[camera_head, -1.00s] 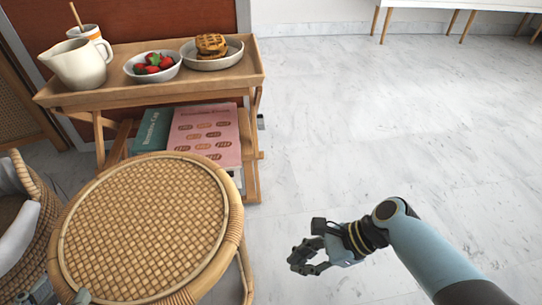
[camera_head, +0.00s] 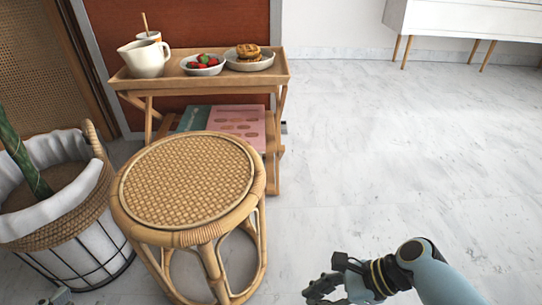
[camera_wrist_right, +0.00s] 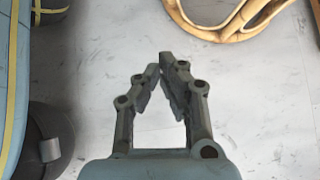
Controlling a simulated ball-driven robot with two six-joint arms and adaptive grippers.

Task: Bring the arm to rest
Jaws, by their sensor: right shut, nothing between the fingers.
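My right gripper (camera_head: 318,291) is at the lower right of the head view, over the pale marble floor and to the right of the rattan stool (camera_head: 187,180). Its fingers also show in the right wrist view (camera_wrist_right: 166,66), with the tips together and nothing held. Part of the stool's curved rattan base (camera_wrist_right: 225,25) shows at the top of that view, apart from the fingers.
A wooden cart (camera_head: 275,77) stands behind the stool, with a white pitcher (camera_head: 146,60), a bowl of strawberries (camera_head: 203,65) and a plate of waffles (camera_head: 249,61). Books (camera_head: 238,124) lie below. A plant basket (camera_head: 85,205) stands left. The floor (camera_head: 400,150) at right is clear.

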